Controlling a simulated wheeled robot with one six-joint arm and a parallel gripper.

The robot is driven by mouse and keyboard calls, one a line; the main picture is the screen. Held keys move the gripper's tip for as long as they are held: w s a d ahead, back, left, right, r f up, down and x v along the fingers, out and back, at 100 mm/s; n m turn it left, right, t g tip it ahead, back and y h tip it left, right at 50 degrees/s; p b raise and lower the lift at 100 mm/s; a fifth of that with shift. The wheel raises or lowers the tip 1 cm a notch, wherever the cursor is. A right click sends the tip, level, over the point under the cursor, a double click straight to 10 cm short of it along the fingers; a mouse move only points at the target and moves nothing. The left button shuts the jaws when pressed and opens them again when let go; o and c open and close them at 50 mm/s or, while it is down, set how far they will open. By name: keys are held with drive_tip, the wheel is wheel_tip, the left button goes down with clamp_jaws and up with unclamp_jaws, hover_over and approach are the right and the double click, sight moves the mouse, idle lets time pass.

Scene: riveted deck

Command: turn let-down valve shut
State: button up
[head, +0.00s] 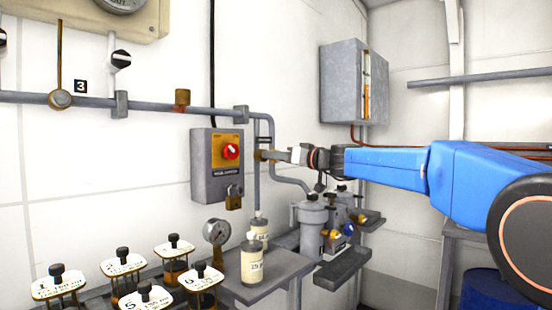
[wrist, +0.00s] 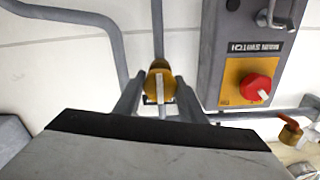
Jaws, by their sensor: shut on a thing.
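A brass valve (wrist: 158,82) with a pale handle sits on a grey vertical pipe in the wrist view. In the head view it is the small brass body (head: 261,155) just right of the switch box, under a small dark label too small to read. My gripper (head: 275,155) reaches it from the right. In the wrist view my gripper's two fingers (wrist: 160,95) stand on either side of the valve and are shut on its handle. The handle looks roughly upright in the wrist view. My gripper partly hides the valve in the head view.
A grey switch box (head: 213,185) with a red knob (head: 231,151) and padlock (head: 233,197) is close left of the valve. Sample bottles (head: 252,262), a gauge (head: 216,232) and a grey filter housing (head: 311,225) stand below. A grey cabinet (head: 340,85) hangs above right.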

drive_tip(key=shift+m, duration=0.4)
drive_tip(key=m, duration=0.3)
drive_tip(key=shift+m, duration=0.3)
drive_tip(key=m, duration=0.4)
drive_tip(key=shift+m, duration=0.3)
drive_tip(key=m, duration=0.4)
drive_tip(key=shift+f+m, duration=0.1)
drive_tip(key=shift+m, duration=2.4)
drive_tip(key=o, duration=1)
drive_tip(key=shift+o, duration=0.2)
drive_tip(key=shift+s+d, duration=0.1)
drive_tip(key=shift+d, duration=0.05)
